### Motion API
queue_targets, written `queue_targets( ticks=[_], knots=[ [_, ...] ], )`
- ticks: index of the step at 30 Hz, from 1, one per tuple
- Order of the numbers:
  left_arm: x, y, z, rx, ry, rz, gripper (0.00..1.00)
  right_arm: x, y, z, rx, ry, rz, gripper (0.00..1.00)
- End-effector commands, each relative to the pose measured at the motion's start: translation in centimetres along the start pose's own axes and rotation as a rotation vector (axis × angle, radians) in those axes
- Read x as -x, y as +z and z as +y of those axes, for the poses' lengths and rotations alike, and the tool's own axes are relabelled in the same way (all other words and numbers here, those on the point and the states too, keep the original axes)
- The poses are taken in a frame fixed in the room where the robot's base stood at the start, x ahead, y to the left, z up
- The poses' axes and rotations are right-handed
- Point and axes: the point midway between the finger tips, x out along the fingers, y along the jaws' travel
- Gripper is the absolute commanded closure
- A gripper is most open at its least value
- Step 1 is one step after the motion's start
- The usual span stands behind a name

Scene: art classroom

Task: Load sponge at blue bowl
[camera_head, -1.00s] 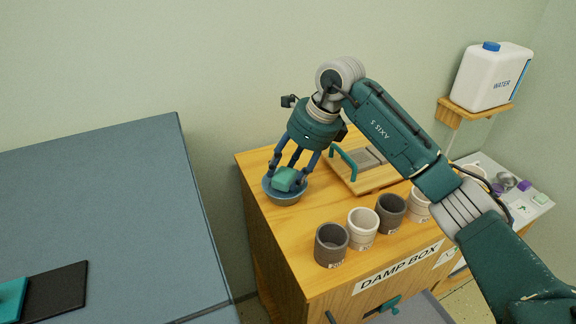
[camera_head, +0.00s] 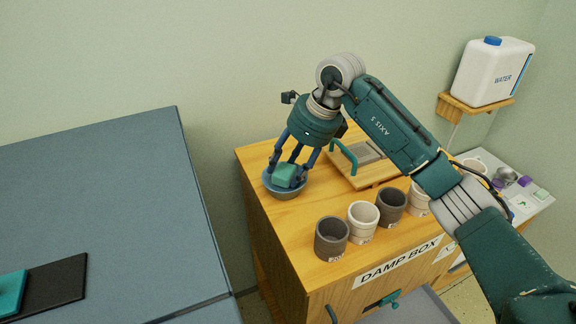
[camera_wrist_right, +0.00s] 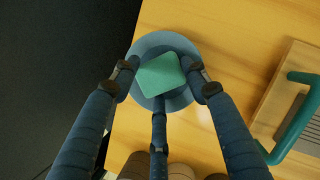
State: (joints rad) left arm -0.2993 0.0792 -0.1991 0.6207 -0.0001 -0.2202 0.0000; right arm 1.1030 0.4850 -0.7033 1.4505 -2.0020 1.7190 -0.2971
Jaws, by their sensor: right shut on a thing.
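The teal sponge (camera_head: 284,174) is in or just over the blue bowl (camera_head: 284,192), which stands on the back left corner of the wooden damp box top. My right gripper (camera_head: 286,176) points down over the bowl, its fingers around the sponge and shut on it. In the right wrist view the sponge (camera_wrist_right: 161,76) lies tilted between the fingers, inside the outline of the bowl (camera_wrist_right: 184,99). I cannot tell whether the sponge touches the bowl's bottom. My left gripper is not in view.
Several grey and white cups (camera_head: 332,238) stand along the front of the damp box (camera_head: 300,270). A board with a teal handle (camera_head: 345,156) lies right of the bowl. A blue-grey table (camera_head: 110,200) is at left. A water canister (camera_head: 492,72) sits on a wall shelf.

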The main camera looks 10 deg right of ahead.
Motion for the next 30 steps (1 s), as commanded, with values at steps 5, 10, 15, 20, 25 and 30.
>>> queue_targets(
  ticks=[5, 10, 15, 20, 25, 30],
  knots=[
    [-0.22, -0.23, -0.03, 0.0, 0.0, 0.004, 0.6, -0.25, -0.12, -0.01, 0.0, 0.0, 0.0, 0.76],
    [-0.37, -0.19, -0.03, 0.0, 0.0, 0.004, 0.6, -0.44, -0.19, -0.01, 0.0, 0.0, 0.0, 0.76],
    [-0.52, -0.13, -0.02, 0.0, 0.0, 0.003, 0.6, -0.63, -0.28, -0.01, 0.0, 0.0, 0.0, 0.76],
    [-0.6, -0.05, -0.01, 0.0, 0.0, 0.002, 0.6, -0.74, -0.32, -0.01, 0.0, 0.0, 0.0, 0.76],
    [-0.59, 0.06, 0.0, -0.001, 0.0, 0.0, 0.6, -0.74, -0.33, 0.0, 0.0, 0.0, 0.001, 0.76],
    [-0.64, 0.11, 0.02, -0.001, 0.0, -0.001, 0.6, -0.78, -0.35, 0.0, 0.0, 0.0, 0.001, 0.76]
  ],
)
